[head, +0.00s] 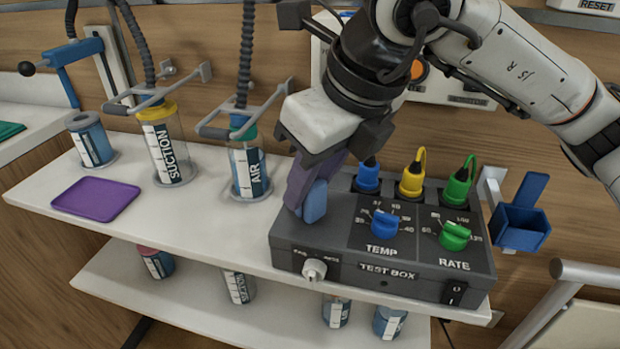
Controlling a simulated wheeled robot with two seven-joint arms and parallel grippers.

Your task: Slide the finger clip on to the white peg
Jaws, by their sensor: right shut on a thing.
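The finger clip (315,201), in purple-grey and blue, is at the left part of the top of the dark grey test box (345,235). My right gripper (325,160) comes down from above and is shut on the clip, which points downward. The clip's lower end reaches the box top in the picture; I cannot tell whether it touches. No white peg shows on the box top; it may be hidden behind or inside the clip. My left gripper is not in view.
Blue, yellow and green plugs (411,180) stand at the box's back, right of the clip. TEMP (385,222) and RATE (454,236) knobs are on top. A whitish knob (314,269) is on the front. A purple tray (95,198) and suction and air jars stand left.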

